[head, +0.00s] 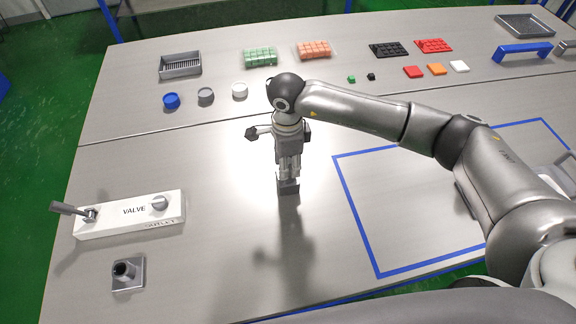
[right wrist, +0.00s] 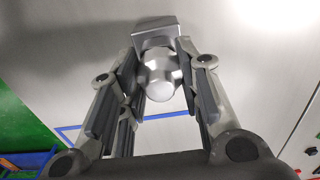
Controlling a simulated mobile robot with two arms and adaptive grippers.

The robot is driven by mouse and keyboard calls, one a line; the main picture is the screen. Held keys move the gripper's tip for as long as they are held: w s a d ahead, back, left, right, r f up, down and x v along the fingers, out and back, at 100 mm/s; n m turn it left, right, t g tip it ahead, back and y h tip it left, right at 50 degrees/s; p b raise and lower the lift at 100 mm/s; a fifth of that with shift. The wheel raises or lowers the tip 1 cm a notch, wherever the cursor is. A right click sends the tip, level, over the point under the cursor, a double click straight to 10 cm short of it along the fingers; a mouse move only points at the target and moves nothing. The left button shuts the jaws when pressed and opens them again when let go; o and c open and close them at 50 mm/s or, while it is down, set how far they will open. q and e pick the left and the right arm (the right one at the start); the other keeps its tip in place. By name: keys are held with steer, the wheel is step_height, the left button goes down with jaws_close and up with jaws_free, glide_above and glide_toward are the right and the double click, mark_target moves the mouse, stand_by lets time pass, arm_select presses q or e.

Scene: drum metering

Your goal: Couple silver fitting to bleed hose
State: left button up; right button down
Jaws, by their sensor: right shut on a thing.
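My right gripper (head: 288,172) points down over the middle of the table. It is shut on a silver fitting, whose dark grey block end (head: 288,188) shows below the fingers. In the right wrist view the silver fitting (right wrist: 160,78) has a rounded body and a square block end, and sits between the fingers of the gripper (right wrist: 160,85). A shadow on the table suggests it is held above the surface. I cannot make out a bleed hose in either view. My left gripper is not in view.
A white valve box (head: 130,222) with a lever and knob stands at the left. A square grey base with a dark socket (head: 127,271) sits in front of it. Blue tape (head: 358,215) outlines an area at right. Caps, trays and colored blocks line the back.

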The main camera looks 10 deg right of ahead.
steer(key=shift+r+p, duration=1)
steer(key=shift+r, duration=1.95)
steer(key=shift+r+p, duration=0.65)
steer(key=shift+r, duration=1.35)
steer(key=shift+d, duration=0.1)
